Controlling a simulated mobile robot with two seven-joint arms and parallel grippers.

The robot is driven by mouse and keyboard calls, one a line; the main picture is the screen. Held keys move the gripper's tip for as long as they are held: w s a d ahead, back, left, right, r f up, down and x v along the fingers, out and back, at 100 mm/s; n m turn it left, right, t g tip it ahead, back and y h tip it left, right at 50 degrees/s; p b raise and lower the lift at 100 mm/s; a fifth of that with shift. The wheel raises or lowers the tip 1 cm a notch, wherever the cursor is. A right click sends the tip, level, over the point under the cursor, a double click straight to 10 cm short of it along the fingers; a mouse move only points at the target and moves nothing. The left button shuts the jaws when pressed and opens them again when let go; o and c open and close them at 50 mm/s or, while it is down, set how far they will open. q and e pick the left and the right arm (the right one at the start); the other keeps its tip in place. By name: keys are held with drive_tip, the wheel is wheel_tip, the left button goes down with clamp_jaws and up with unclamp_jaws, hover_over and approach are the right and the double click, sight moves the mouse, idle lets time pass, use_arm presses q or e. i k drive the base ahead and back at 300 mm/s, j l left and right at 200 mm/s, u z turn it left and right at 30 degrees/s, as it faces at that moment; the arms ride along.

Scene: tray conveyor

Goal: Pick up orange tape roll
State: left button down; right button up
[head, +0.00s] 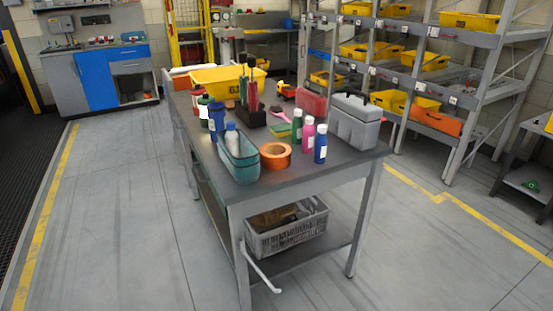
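An orange tape roll (275,155) lies flat on the grey table (255,181), near its front edge. It sits just right of a teal open-topped bin (240,166) that holds a bottle, very close to or touching it. A blue bottle (320,144) and a pink bottle (307,134) stand upright to its right. The tape roll's top and front side are unobstructed. Neither of my grippers shows in the head view.
Behind the tape roll are a green bottle (297,123), a grey toolbox (355,121), a red box (312,103) and a yellow bin (228,77). A grey crate (287,233) rests on the lower shelf. The floor (130,210) left of the table is clear.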

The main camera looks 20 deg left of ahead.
sight(275, 156)
drive_tip(key=i+j+z, duration=0.1)
drive_tip(key=j, duration=0.6)
drive_tip(key=i+j, duration=0.25)
drive_tip(key=j, duration=0.45)
drive_tip(key=i+j+z, duration=0.15)
drive_tip(key=j, duration=0.55)
drive_tip(key=i+j+z, duration=0.1)
drive_tip(key=j, duration=0.6)
drive_tip(key=i+j, duration=0.15)
drive_tip(key=j, duration=0.55)
drive_tip(key=i+j+z, duration=0.15)
drive_tip(key=j, duration=0.6)
drive_tip(key=k+l, duration=0.05)
